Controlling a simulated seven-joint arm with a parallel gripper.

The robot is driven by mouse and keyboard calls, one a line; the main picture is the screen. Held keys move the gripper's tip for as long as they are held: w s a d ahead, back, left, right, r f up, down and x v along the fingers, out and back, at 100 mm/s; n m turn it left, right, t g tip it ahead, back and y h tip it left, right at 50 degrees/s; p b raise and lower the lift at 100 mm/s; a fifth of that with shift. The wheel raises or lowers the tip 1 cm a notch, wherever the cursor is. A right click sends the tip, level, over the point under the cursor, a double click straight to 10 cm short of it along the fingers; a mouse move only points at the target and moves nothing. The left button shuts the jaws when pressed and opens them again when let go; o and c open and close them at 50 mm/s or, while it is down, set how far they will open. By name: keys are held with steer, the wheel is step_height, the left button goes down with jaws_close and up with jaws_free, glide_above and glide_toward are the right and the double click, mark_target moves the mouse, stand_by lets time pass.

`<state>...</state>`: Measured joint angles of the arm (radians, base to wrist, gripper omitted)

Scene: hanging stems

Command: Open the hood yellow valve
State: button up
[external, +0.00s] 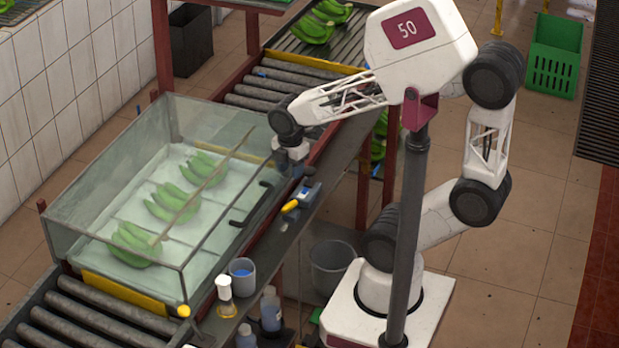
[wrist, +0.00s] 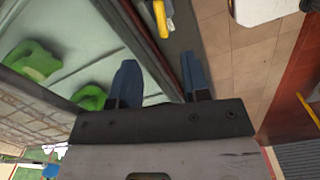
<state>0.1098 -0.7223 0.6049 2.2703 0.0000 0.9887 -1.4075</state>
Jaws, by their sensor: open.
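The yellow valve handle (external: 290,206) is a small lever on the dark ledge along the right side of the glass-walled tank (external: 180,285). It also shows at the top of the wrist view (wrist: 162,18), ahead of the fingertips and roughly between their lines. My gripper (external: 300,184) is beside the tank's right wall, just above and behind the handle in the external view. In the wrist view, its two blue fingers (wrist: 160,76) are wide apart with nothing between them. The valve's body is too small to make out clearly.
Green banana bunches (external: 172,203) lie inside the tank. A black bar (external: 250,205) sticks out along its right wall. A grey bucket (external: 332,265) is below, and my arm's base is at right.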

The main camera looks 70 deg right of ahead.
mark_target(291, 203)
steer(key=shift+f, duration=0.1)
steer(key=shift+f, duration=5.9)
jaws_close()
